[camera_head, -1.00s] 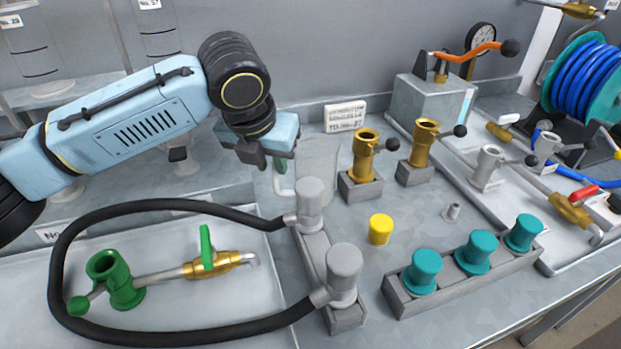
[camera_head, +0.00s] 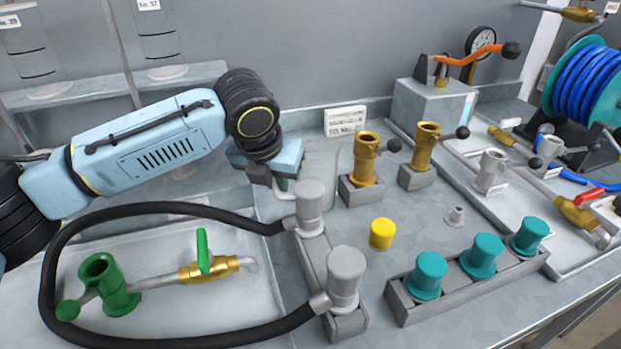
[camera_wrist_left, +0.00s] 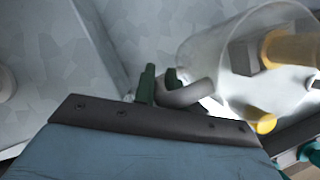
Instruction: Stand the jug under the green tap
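The clear jug (camera_head: 320,165) stands upright on the bench behind the near grey capped posts. Its curved handle shows in the left wrist view, where the jug (camera_wrist_left: 225,50) fills the upper right. My left gripper (camera_head: 282,184) is at the handle on the jug's left side. In the left wrist view its green-padded fingers (camera_wrist_left: 161,83) are close together around the handle; whether they press on it I cannot tell. The green tap (camera_head: 205,262), a brass valve with a green lever and grey spout, lies in the left tray beside a green fitting (camera_head: 110,285). My right gripper is not in view.
A black hose (camera_head: 150,208) loops around the green tap to grey posts (camera_head: 344,278). A yellow cap (camera_head: 382,233), teal caps (camera_head: 427,274) and brass fittings (camera_head: 366,158) stand right of the jug. The front of the left tray (camera_head: 205,310) is bare inside the hose loop.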

